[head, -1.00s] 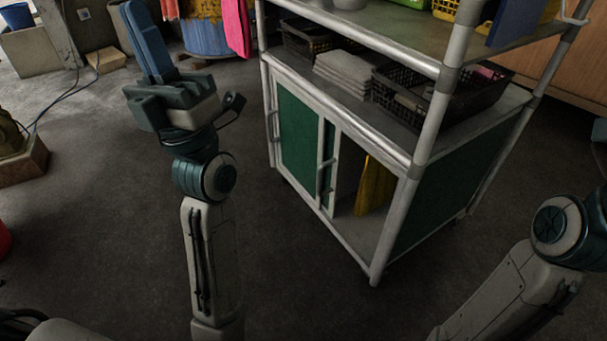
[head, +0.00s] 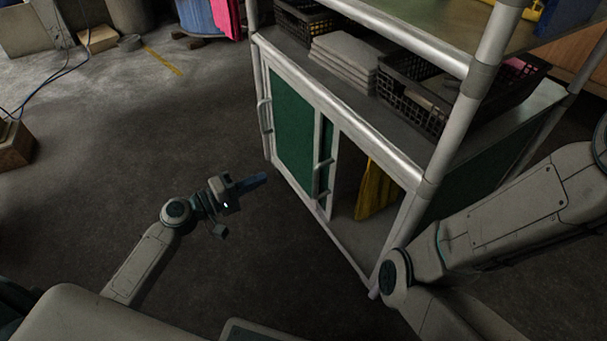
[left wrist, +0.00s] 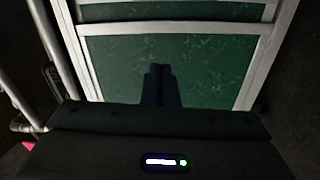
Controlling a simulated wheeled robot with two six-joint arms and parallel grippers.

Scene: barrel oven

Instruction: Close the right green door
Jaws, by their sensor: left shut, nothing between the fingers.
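The cabinet (head: 345,262) has a white frame and green sliding door panels. The left green door (head: 292,125) covers the left half of the front. The right green door (head: 327,145) shows as a narrow green strip, mostly overlapped with the left one, its upright handle (head: 323,180) near mid-front. The right half is open. My left gripper (head: 264,179) is shut and empty, in front of the left part of the cabinet, its fingers pointing toward it. In the left wrist view its blue fingers (left wrist: 157,70) point at a green panel (left wrist: 112,65); I cannot tell which door.
A yellow cloth (head: 376,188) hangs inside the opening. Folded grey cloths (head: 343,58) and black baskets (head: 415,95) stand on the shelf above. My right arm crosses the cabinet's right front corner.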

